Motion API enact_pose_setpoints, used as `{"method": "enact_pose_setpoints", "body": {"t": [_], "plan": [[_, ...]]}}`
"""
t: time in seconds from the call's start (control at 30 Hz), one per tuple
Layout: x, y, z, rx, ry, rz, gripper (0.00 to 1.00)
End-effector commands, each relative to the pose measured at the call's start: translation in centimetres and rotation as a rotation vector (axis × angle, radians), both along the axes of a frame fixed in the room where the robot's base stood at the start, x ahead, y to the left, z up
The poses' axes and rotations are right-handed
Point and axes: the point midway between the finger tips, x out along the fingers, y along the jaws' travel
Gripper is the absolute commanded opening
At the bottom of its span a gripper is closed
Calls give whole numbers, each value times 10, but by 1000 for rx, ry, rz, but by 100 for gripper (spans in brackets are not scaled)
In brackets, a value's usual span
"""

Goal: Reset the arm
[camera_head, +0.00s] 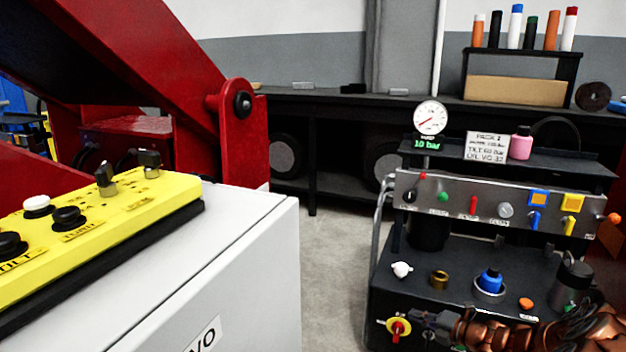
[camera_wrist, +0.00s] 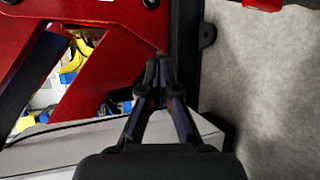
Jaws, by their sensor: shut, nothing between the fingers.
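My gripper (camera_head: 420,318) is at the lower right of the head view, at the end of my copper-coloured arm. In the wrist view my gripper (camera_wrist: 157,72) has its dark fingers drawn together at the tips, with nothing between them. In the head view its tips appear beside the red-and-yellow rotary switch (camera_head: 398,328) on the cart's front; I cannot tell whether they touch. In the wrist view the fingers point toward the red positioner frame (camera_wrist: 115,75), with pale floor (camera_wrist: 265,95) to the right.
A yellow control box (camera_head: 125,212) sits on a white cabinet (camera_head: 235,260) at left. The red positioner arm (camera_head: 165,60) rises behind it. The black cart (camera_head: 385,270) carries a gauge (camera_head: 430,117), valves and buttons. Open floor (camera_head: 330,260) lies between cabinet and cart.

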Motion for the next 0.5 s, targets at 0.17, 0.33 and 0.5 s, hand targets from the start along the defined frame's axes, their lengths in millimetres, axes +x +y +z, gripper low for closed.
{"method": "enact_pose_setpoints", "body": {"t": [0.17, 0.33, 0.5], "plan": [[-17, 75, 96, -168, -193, 260, 0], [-50, 137, 171, -342, -396, 512, 0], [-96, 189, 232, -505, -604, 760, 0]]}}
